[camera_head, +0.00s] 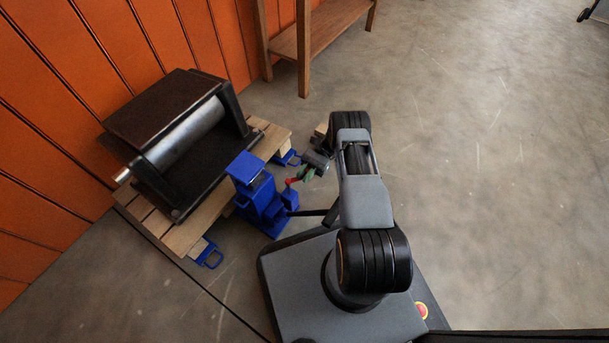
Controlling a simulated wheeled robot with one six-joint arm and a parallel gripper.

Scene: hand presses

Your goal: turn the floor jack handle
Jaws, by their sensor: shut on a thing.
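The blue floor jack (262,200) stands on the floor at the front right corner of the wooden pallet. My gripper (297,179) reaches down to the left, close to the right side of the jack's upright. Small red and green parts show at its end. It is shut on a thin part at the jack, which I take to be the handle. The handle itself is too small and too hidden by the gripper to make out clearly.
A dark press with a steel roller (185,135) rests on the wooden pallet (190,232) against the orange wall (115,45). More blue feet (210,255) show at the pallet's edges. A wooden table (303,50) stands behind.

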